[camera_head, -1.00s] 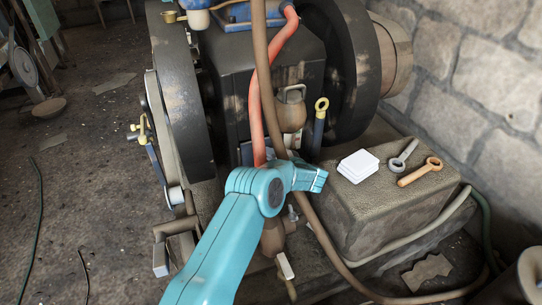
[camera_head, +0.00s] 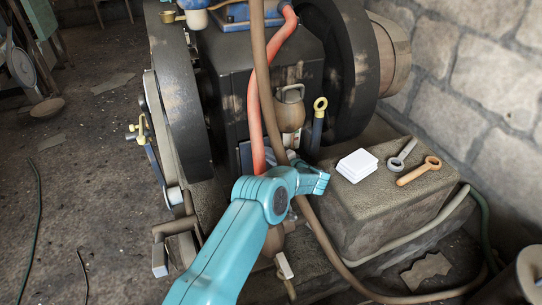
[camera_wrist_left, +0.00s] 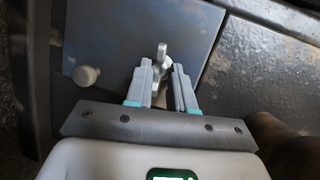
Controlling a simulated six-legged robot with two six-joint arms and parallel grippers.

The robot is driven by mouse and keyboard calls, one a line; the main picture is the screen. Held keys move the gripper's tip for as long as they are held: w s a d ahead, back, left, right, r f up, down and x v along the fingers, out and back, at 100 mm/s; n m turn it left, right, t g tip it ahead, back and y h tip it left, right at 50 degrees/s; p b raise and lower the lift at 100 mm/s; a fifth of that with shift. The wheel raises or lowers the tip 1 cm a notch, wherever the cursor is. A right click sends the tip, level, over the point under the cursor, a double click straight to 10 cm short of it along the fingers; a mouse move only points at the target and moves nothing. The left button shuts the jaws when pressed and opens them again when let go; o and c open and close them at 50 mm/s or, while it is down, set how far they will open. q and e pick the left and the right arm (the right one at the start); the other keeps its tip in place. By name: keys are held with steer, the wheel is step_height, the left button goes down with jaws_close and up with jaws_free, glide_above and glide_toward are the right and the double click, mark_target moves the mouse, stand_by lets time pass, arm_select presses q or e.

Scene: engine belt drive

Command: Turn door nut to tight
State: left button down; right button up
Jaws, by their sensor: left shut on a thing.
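In the left wrist view a pale metal door nut with a wing-like shape (camera_wrist_left: 161,55) stands on a flat blue-grey door plate (camera_wrist_left: 110,28). My left gripper (camera_wrist_left: 166,82) has its two grey fingers on either side of the nut's near part and is shut on it. The nut's far wing sticks up beyond the fingertips. A second pale round knob (camera_wrist_left: 86,75) sits on the left of the plate, apart from the fingers. In the head view my teal left arm covers the nut and the fingertips. My right gripper is in neither view.
In the head view a red hose (camera_head: 265,75) and a brown hose (camera_head: 261,60) run down close to my left arm. A big dark flywheel (camera_head: 185,100) stands at left.

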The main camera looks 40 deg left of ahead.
arm_select(q)
steer(key=c, duration=1)
jaws_free()
